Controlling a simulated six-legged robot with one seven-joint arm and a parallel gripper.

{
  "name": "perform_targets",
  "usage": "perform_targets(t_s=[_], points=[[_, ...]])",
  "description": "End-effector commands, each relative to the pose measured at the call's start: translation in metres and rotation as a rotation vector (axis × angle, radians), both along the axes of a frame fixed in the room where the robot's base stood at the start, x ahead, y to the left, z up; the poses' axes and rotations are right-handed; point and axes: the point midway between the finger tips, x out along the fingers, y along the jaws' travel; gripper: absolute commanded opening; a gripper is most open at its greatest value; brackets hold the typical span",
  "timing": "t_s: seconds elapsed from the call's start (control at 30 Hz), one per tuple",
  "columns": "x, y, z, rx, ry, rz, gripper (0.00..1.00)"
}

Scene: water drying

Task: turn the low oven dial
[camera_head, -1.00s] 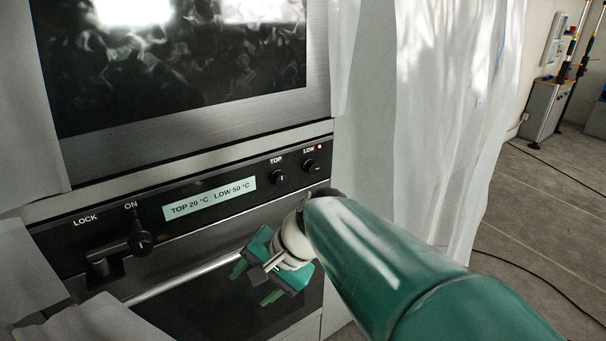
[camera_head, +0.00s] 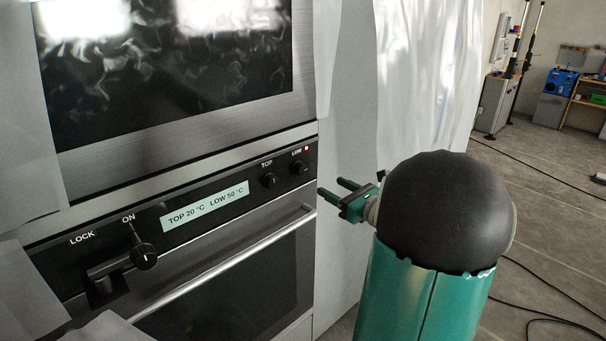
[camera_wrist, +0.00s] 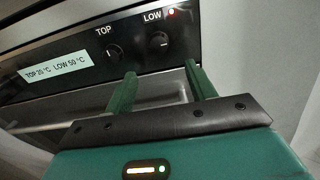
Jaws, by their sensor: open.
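The LOW dial (camera_head: 298,168) is a small black knob at the right end of the oven's black control panel, with a lit red light above it. It also shows in the wrist view (camera_wrist: 159,42), beyond and above my fingertips. My gripper (camera_head: 329,187) is open and empty, with green fingers pointing left toward the oven, to the right of and slightly below the dial. In the wrist view the two fingers (camera_wrist: 160,72) stand apart below the dial, not touching it. The display (camera_head: 206,206) reads TOP 20 °C LOW 50 °C.
The TOP dial (camera_head: 268,181) sits just left of the LOW dial. An ON knob (camera_head: 143,256) and LOCK lever (camera_head: 104,284) are at the panel's left. The oven handle bar (camera_head: 222,268) runs below the panel. A translucent sheet (camera_head: 423,85) hangs at the right.

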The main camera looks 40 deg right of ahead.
Motion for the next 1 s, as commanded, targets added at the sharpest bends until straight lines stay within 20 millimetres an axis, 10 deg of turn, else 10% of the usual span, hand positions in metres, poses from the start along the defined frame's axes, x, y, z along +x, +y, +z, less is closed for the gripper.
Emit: perform_targets(t_s=[0.5,0.93,1.0], points=[[0.097,0.005,0.0,-0.002,0.001,0.002,0.55],[0.11,0.007,0.0,-0.003,0.002,0.001,0.55],[0.11,0.007,0.0,-0.003,0.002,0.001,0.42]])
